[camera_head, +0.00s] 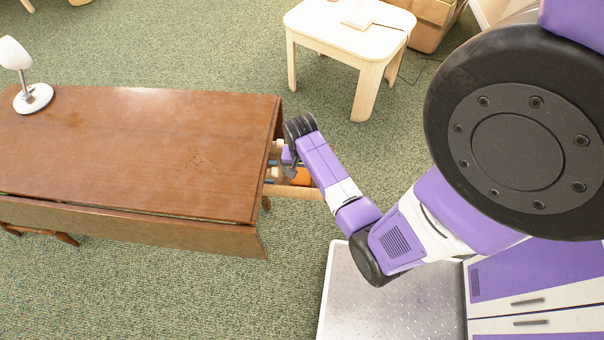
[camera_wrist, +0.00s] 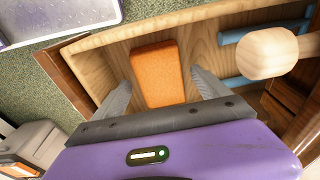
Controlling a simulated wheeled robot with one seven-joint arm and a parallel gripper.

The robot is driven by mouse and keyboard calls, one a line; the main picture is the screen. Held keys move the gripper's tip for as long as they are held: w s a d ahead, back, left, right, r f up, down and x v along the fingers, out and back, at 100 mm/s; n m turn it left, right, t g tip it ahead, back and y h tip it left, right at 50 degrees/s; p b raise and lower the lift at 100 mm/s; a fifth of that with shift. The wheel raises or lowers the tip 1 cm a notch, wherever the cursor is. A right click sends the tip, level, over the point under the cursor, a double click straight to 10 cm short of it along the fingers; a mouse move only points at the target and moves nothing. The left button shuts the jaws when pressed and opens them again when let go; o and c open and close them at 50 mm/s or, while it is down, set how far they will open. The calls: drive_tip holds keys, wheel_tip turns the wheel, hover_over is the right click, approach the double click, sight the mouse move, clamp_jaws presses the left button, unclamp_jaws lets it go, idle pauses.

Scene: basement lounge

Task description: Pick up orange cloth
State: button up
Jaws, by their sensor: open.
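The orange cloth (camera_wrist: 158,76) is a flat orange block shape lying on the wooden floor of an open drawer (camera_wrist: 112,68). A small orange part of the cloth (camera_head: 301,177) shows in the head view beside my arm. My gripper (camera_wrist: 160,88) is open, its two grey fingers on either side of the cloth in the wrist view, with gaps between. I cannot tell how far above the cloth the fingertips are. In the head view my arm hides the gripper's fingers and much of the drawer (camera_head: 292,192).
The drawer also holds a blue rod-like item (camera_wrist: 265,32) and a pale round-ended wooden item (camera_wrist: 267,53). The drawer sticks out from a brown wooden table (camera_head: 150,140) with a white lamp (camera_head: 33,97). A pale side table (camera_head: 345,32) stands behind. Green carpet lies between.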

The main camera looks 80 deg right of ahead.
sight(302, 173)
drive_tip(key=c, duration=1.4)
drive_tip(key=shift+c, duration=0.2)
drive_tip(key=shift+r, duration=0.15)
wheel_tip(302, 173, up, 20)
drive_tip(key=p, duration=0.1)
